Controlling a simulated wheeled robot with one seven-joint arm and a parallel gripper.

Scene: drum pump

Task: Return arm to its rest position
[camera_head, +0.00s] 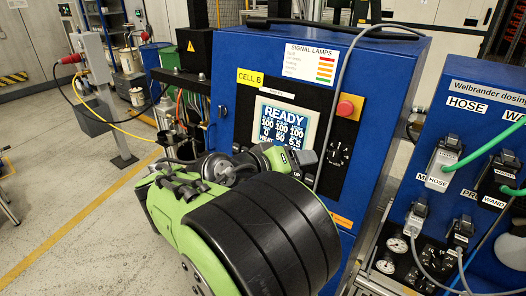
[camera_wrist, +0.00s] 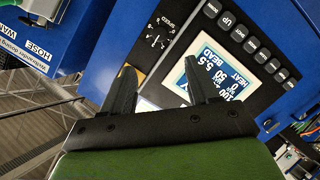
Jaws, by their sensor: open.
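My gripper (camera_wrist: 160,92) is open in the wrist view, its two dark fingers apart with nothing between them. In that view it points toward the blue control cabinet (camera_wrist: 118,40) and its screen (camera_wrist: 215,72). In the head view my green and black arm (camera_head: 262,235) is bent in front of the cabinet (camera_head: 385,85). The arm hides the lower left part of the cabinet. My gripper's fingers are hidden in the head view. The screen (camera_head: 281,130) there reads READY.
A red button (camera_head: 346,107) sits right of the screen. A blue dosing panel (camera_head: 485,75) with hoses and gauges stands at the right. A grey post (camera_head: 105,95) and cables are at the left. Open floor (camera_head: 60,195) with a yellow line lies at the lower left.

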